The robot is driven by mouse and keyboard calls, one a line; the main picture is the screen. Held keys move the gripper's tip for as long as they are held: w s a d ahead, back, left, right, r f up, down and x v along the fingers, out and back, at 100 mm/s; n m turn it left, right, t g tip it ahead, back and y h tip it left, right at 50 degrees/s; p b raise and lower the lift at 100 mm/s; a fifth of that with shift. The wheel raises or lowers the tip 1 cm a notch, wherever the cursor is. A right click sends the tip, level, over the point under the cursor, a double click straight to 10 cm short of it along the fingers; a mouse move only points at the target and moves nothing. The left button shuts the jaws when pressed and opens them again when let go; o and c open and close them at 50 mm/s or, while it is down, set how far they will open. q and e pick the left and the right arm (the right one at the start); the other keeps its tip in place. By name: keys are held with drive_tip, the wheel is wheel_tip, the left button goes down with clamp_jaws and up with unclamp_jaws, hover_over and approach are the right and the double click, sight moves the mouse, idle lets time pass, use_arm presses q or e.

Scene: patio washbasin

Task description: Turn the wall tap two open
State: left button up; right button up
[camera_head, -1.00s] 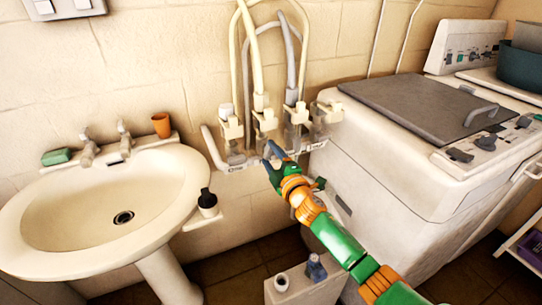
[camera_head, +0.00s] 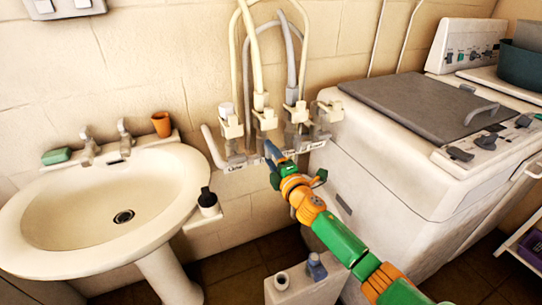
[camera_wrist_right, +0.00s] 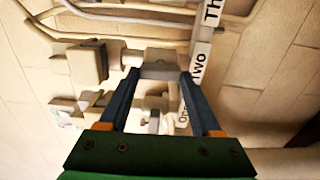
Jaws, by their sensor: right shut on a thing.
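Wall tap two (camera_head: 265,120) is one of several pale taps in a row on a wall pipe, with a cream hose rising from it. My right gripper (camera_head: 270,150) reaches up to it from below. In the right wrist view, the blue-grey fingers (camera_wrist_right: 160,76) are shut on a pale block-like part of the tap (camera_wrist_right: 160,66), beside a label reading "Two" (camera_wrist_right: 198,68). Part of a label reading "Open" shows lower, between the fingers. In the head view, my gripper hides the tap's lower part. My left gripper is not in view.
Neighbouring taps stand close on both sides, at left (camera_head: 231,127) and right (camera_head: 297,114). A washbasin (camera_head: 60,245) is at left, with an orange cup (camera_head: 161,124) on its rim. A white washing machine (camera_head: 385,190) is close at right. A pale box (camera_head: 300,290) stands below my arm.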

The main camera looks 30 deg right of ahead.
drive_tip(key=shift+f, duration=0.1)
drive_tip(key=o, duration=1.4)
drive_tip(key=shift+s, duration=0.1)
drive_tip(key=s, duration=0.7)
drive_tip(key=shift+a, duration=0.2)
